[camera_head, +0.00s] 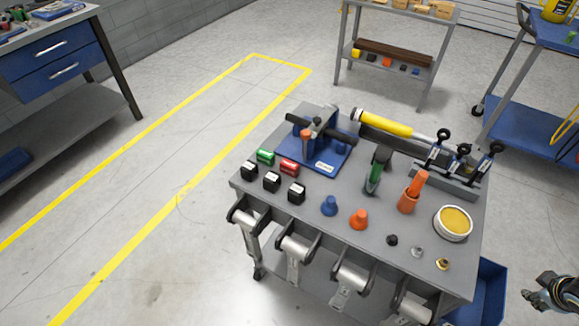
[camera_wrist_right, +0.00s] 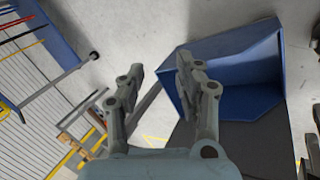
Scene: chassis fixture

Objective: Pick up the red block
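The red block (camera_head: 289,167) lies on the grey top of the cart (camera_head: 330,192), toward its left side. It sits beside a green block (camera_head: 265,157) and in front of a blue fixture (camera_head: 322,160). My right gripper (camera_head: 535,297) shows only partly at the lower right edge of the head view, well away from the red block. In the right wrist view the fingers of my right gripper (camera_wrist_right: 160,75) are spread apart with nothing between them. The red block is not in the right wrist view. My left gripper is in neither view.
Several black blocks (camera_head: 271,181) stand near the red block. A blue bin (camera_head: 487,292) stands right of the cart. The floor to the left is clear.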

